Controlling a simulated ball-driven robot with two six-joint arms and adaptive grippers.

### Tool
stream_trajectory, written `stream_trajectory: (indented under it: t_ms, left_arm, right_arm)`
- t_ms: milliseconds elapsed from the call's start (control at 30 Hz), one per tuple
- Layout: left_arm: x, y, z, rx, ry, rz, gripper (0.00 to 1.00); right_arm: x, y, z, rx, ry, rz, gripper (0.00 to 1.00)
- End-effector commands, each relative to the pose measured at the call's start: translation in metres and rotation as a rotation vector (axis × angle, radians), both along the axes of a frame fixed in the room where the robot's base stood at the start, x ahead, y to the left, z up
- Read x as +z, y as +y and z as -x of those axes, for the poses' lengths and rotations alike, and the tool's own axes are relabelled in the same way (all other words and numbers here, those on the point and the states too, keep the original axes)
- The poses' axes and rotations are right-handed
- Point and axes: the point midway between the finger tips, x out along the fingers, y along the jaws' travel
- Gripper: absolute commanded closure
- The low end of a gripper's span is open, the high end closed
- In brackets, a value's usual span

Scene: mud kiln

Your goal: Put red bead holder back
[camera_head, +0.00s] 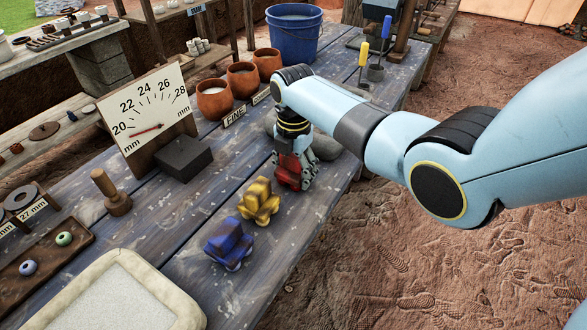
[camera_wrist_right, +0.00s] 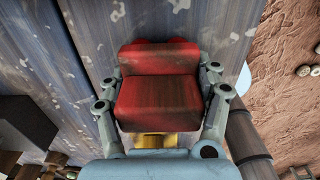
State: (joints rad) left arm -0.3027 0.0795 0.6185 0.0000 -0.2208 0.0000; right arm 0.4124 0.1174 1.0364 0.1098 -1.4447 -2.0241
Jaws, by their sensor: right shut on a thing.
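The red bead holder (camera_head: 291,171) is a red block-shaped piece at the right end of a row on the blue-grey plank table (camera_head: 195,205). My right gripper (camera_head: 295,165) points down over it, with its fingers on both sides. In the right wrist view the red bead holder (camera_wrist_right: 158,85) fills the space between the fingers of my right gripper (camera_wrist_right: 160,95), which is shut on it. It is at or close to the table top; I cannot tell if its underside touches. A yellow holder (camera_head: 258,201) and a blue holder (camera_head: 229,246) stand beside it. My left gripper is not in view.
A grey stone (camera_head: 326,147) lies just behind my right gripper. Terracotta pots (camera_head: 243,79), a blue bucket (camera_head: 294,34), a dial gauge (camera_head: 150,115) and a dark block (camera_head: 183,158) stand farther back. A pale-rimmed tray (camera_head: 115,262) is at the front. The table's right edge is close.

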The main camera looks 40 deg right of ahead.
Motion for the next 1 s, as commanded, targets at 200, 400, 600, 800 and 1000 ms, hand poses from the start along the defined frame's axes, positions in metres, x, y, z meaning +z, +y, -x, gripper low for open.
stream_trajectory:
  t_ms: [200, 400, 600, 800, 1000]
  left_arm:
    - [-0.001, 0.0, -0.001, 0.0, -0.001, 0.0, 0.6]
    - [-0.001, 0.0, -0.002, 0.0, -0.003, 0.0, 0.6]
    - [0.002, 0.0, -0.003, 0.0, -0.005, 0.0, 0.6]
    - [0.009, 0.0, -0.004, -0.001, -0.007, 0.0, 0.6]
    - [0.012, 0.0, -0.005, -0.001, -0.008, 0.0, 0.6]
  right_arm:
    - [-0.002, 0.0, 0.0, 0.0, 0.0, 0.0, 0.16]
    - [-0.002, 0.0, 0.0, 0.0, 0.0, 0.0, 0.11]
    - [0.004, 0.0, 0.0, 0.0, 0.0, 0.0, 0.11]
    - [0.041, -0.001, -0.001, 0.0, -0.004, 0.002, 0.11]
    - [0.086, -0.001, -0.001, -0.001, -0.003, 0.001, 0.11]
